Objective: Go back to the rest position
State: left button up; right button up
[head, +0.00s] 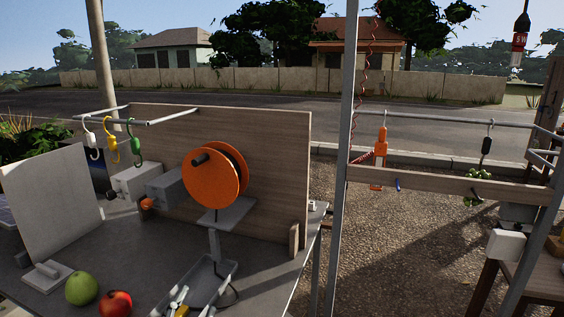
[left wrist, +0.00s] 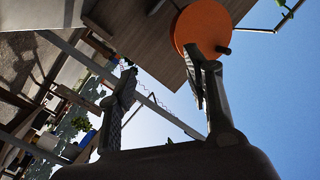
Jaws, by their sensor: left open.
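My left gripper (left wrist: 163,68) shows in the left wrist view with its two dark fingers spread apart. Nothing is between them; open sky and background show through the gap. I cannot make out this gripper clearly in the head view. My right gripper is in neither view. The orange disc (head: 212,174) stands on the table in the head view. It also shows beyond the fingers in the left wrist view (left wrist: 203,27), where the picture is turned over.
The grey table (head: 120,260) holds a green fruit (head: 82,289), a red fruit (head: 115,304) and a tray (head: 226,268) with tools. Coloured hooks (head: 111,146) hang on a rail. A metal post (head: 341,160) and a wooden crossbar (head: 440,184) stand to the right.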

pick_arm(q)
jog(key=s+a+f+n+g+y, duration=0.1)
jog(key=s+a+f+n+g, duration=0.1)
jog(key=s+f+g, duration=0.4)
jog(key=s+a+f+n+g+y, duration=0.1)
jog(key=s+a+f+n+g, duration=0.15)
jog(key=s+f, duration=0.45)
jog(key=s+d+f+n+g+h, duration=0.1)
jog(key=s+f+g, duration=0.5)
jog(key=s+f, duration=0.5)
notch_tip(320, 180, down, 24)
jog(key=s+g, duration=0.1)
jog(key=s, duration=0.1)
jog(key=s+a+f+g, duration=0.1)
jog(key=s+a+f, duration=0.1)
jog(key=s+f, duration=1.4)
jog(key=shift+s+a, duration=0.4)
jog(key=shift+s, duration=0.25)
